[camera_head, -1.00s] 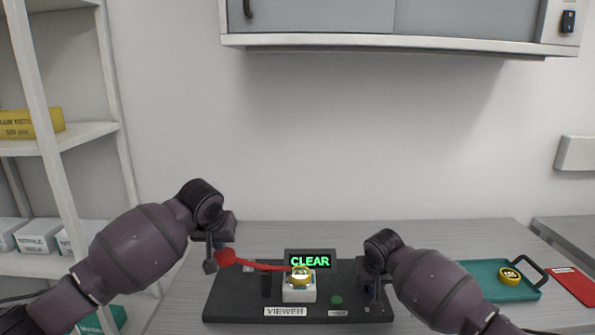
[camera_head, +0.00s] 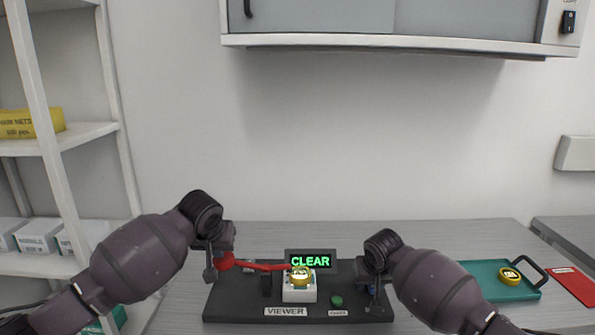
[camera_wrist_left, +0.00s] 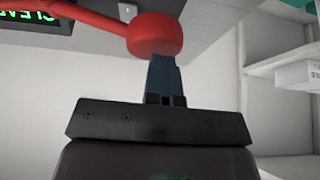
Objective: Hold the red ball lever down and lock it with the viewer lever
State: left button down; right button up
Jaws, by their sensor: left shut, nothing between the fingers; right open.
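The red ball lever (camera_head: 262,267) runs from the centre of the black instrument base (camera_head: 240,308) to its ball (camera_head: 226,261) at the left. My left gripper (camera_head: 210,274) is shut and empty, at the ball. In the left wrist view its closed fingertips (camera_wrist_left: 164,70) are right against the red ball (camera_wrist_left: 155,35), or very near it; I cannot tell if they touch. My right gripper (camera_head: 374,288) is open over the base's right end. A viewer lever cannot be made out clearly; that gripper covers part of the area there.
A display (camera_head: 311,261) reads CLEAR. A teal tray (camera_head: 487,270) and red card (camera_head: 573,284) lie at the right.

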aim_at(221, 264)
pick_arm(q)
jog(key=shift+f, duration=2.4)
pick_arm(e)
jog(key=c, duration=0.5)
jog(key=shift+n+y, duration=0.9)
jog(key=shift+n, duration=1.5)
